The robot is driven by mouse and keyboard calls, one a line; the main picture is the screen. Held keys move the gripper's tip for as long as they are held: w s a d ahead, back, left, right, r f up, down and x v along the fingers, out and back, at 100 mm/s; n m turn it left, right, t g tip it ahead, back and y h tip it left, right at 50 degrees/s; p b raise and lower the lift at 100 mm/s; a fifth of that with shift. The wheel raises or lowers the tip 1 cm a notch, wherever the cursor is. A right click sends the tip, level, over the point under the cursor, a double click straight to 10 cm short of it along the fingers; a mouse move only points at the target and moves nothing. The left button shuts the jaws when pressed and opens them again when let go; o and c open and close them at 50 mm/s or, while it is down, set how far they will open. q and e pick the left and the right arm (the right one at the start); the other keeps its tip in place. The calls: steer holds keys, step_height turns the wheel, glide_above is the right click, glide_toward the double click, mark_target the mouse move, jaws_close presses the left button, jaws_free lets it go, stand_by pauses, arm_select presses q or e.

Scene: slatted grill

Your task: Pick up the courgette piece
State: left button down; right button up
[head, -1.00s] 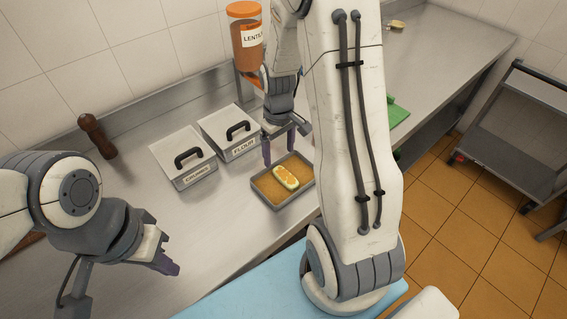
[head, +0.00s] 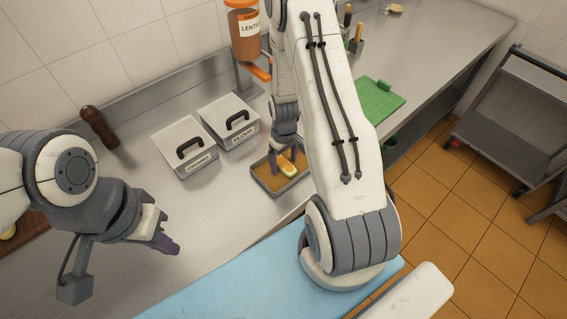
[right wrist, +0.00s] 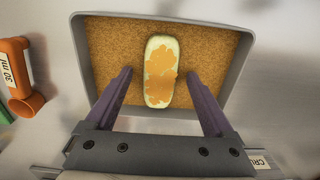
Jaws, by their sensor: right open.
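The courgette piece (right wrist: 161,72) is pale green with orange-brown patches on top. It lies on the crumbs in a grey metal tray (right wrist: 244,62), and it also shows in the head view (head: 288,170). My right gripper (right wrist: 160,74) is open, with one purple finger on each side of the piece and a gap visible on both sides. In the head view my right gripper (head: 284,160) is over the tray and partly covers the piece. My left gripper (head: 170,246) hangs at the left, away from the tray; its finger opening is not clear.
A crumbs box (head: 184,146) and a flour box (head: 229,122) with handled lids stand left of and behind the tray. A green board (head: 376,101) lies to the right.

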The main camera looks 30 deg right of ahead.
steer(key=shift+f, duration=0.2)
jaws_close()
steer(key=shift+r, duration=0.1)
